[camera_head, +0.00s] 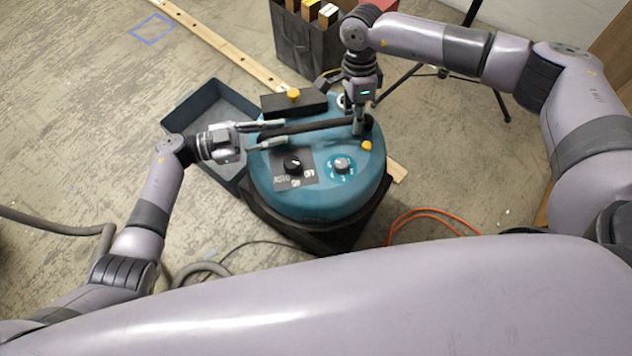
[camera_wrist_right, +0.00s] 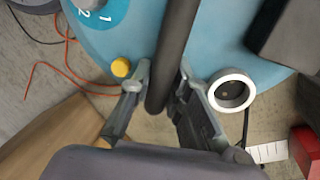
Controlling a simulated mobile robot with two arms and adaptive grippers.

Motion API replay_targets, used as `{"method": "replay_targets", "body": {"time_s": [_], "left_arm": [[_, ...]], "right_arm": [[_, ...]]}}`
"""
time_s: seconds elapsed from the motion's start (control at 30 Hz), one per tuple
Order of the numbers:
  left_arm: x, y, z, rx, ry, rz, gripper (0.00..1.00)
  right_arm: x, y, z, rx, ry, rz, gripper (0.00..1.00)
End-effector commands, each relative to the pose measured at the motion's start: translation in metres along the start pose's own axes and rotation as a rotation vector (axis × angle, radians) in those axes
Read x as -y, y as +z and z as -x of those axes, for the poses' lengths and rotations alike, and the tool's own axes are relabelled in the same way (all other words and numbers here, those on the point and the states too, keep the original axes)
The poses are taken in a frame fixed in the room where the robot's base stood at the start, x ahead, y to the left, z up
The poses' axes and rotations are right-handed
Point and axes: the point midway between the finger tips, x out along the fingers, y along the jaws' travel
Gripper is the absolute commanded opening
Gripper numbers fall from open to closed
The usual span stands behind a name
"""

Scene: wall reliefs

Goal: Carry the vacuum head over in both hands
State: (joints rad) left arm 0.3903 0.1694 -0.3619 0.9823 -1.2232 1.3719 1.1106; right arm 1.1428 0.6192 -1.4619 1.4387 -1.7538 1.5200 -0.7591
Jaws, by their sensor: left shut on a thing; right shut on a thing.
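The vacuum head (camera_head: 318,200) is a round teal lid with dials, yellow knobs and a black bar handle across its top. It sits on or just above a dark base (camera_head: 335,238); I cannot tell if they touch. My left gripper (camera_head: 287,133) comes in from the left, with its fingers on both sides of the handle's left end. My right gripper (camera_head: 358,130) points down and is shut on the handle's right end. In the right wrist view, the black handle (camera_wrist_right: 172,50) runs between the fingers, beside a white-ringed port (camera_wrist_right: 231,90).
An open blue-grey tray (camera_head: 212,92) lies on the floor behind my left gripper. A dark box of files (camera_head: 300,45) and tripod legs (camera_head: 488,75) stand behind. An orange cable (camera_head: 430,212) and a grey hose (camera_head: 60,228) lie on the floor. The far-left floor is clear around a blue-taped square (camera_head: 153,29).

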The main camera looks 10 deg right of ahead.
Motion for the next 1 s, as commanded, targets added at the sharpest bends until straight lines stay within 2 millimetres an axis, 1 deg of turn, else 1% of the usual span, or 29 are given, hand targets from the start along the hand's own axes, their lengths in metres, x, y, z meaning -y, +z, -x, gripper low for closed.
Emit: {"method": "replay_targets", "body": {"time_s": [0.03, 0.1, 0.47, 0.67, 1.0], "left_arm": [[0.002, -0.004, 0.0, -0.007, -0.002, -0.006, 0.0], [0.003, -0.004, 0.0, -0.007, -0.002, -0.005, 0.0], [0.002, -0.003, 0.0, -0.007, -0.002, -0.005, 0.0], [0.001, 0.001, 0.0, -0.008, -0.002, -0.005, 0.0], [-0.001, 0.014, 0.0, -0.008, -0.002, -0.005, 0.0]], "right_arm": [[0.002, -0.001, 0.003, 0.0, -0.005, -0.003, 0.0], [0.002, -0.001, 0.004, 0.0, -0.005, -0.003, 0.0], [0.002, -0.001, 0.002, 0.0, -0.005, -0.003, 0.0], [0.003, -0.001, -0.002, 0.0, -0.005, -0.003, 0.0], [0.005, -0.001, -0.015, 0.0, -0.005, -0.003, 0.0]]}}
